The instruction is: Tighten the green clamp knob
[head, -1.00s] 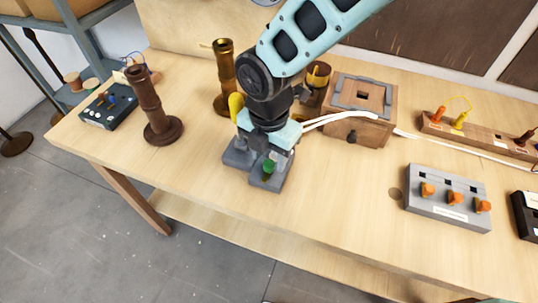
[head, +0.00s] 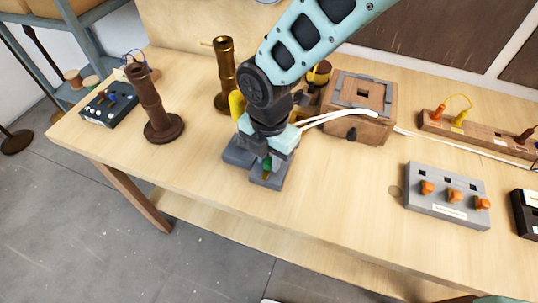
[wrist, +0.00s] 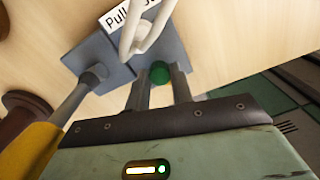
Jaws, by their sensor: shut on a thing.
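The green clamp knob (wrist: 160,73) sits between the two fingertips of my gripper (wrist: 163,88) in the wrist view, and the fingers are shut on it. The knob also shows in the head view (head: 267,163), partly covered by my gripper (head: 267,160). It is on the grey clamp block (head: 270,181), which stands on the bench near the front edge.
A yellow-handled tool (wrist: 35,145) stands close on the left of my gripper. A wooden box (head: 372,125) is behind right, a grey panel with orange knobs (head: 448,205) further right. Dark and brass lamp columns (head: 150,105) (head: 225,80) stand left and behind. The bench front is clear.

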